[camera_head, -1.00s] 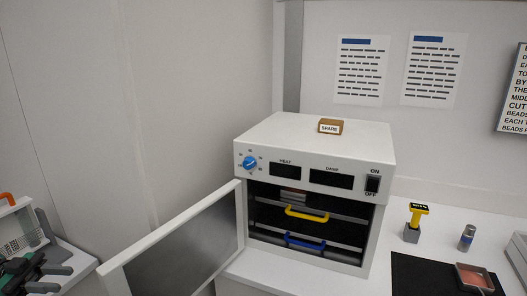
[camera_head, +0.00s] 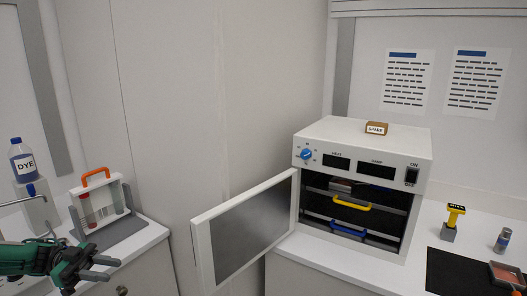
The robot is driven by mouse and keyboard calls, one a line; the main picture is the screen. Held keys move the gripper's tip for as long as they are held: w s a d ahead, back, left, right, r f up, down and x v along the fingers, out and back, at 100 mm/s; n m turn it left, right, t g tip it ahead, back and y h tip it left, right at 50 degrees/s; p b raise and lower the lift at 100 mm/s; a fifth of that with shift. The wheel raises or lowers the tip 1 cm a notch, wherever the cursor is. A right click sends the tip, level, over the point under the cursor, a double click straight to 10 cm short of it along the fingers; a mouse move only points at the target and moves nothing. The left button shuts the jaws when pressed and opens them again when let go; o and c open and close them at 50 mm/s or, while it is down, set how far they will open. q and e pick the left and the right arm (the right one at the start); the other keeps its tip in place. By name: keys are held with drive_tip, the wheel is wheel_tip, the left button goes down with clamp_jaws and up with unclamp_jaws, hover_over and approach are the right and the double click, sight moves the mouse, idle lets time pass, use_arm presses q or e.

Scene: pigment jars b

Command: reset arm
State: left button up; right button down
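My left gripper (camera_head: 94,268) is at the lower left, its dark fingers apart with nothing between them. It is in front of the left counter and below the rack with the orange handle, apart from the open oven door. My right gripper is not in view. The white oven (camera_head: 364,150) stands on the right counter with its door (camera_head: 245,230) swung open to the left. Inside, a yellow handle (camera_head: 351,203) and a blue handle (camera_head: 348,230) show on two levels.
A rack with an orange handle (camera_head: 96,175) and a DYE bottle (camera_head: 22,160) stand at the left. A SPARE block (camera_head: 376,128) sits on the oven. A yellow-topped tool (camera_head: 453,217), a small cylinder (camera_head: 502,240) and a reddish tray (camera_head: 507,274) are at the right.

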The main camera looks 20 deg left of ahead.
use_arm(q)
drive_tip(key=w+a+f+n+t+y, duration=0.1)
drive_tip(key=w+f+n+t+y, duration=0.25)
drive_tip(key=f, duration=0.95)
drive_tip(key=w+a+f+n+t+y, duration=0.15)
drive_tip(key=w+f+t+y, duration=0.25)
drive_tip(key=f, duration=0.8)
drive_tip(key=s+d+f+n+y, duration=0.2)
drive_tip(key=s+f+y, duration=0.15)
drive_tip(key=f, duration=0.85)
drive_tip(key=s+d+f+n+y, duration=0.1)
drive_tip(key=s+f+n+y, duration=0.2)
drive_tip(key=f, duration=0.9)
drive_tip(key=s+d+f+n+g+y, duration=0.1)
drive_tip(key=s+d+f+g+y, duration=0.15)
drive_tip(key=s+d+f, duration=0.4)
drive_tip(key=s+d+f+n+g+y, duration=0.1)
drive_tip(key=s+d+f+g, duration=0.2)
drive_tip(key=s+f, duration=0.55)
drive_tip(key=s+d+f+g, duration=0.3)
drive_tip(key=s+d+f, duration=0.2)
drive_tip(key=s+d, duration=0.4)
drive_tip(key=s+d+f+g, duration=0.3)
drive_tip(key=s+d+f, duration=0.2)
drive_tip(key=s+d, duration=0.4)
drive_tip(key=shift+d+n, duration=0.3)
drive_tip(key=shift+d, duration=0.05)
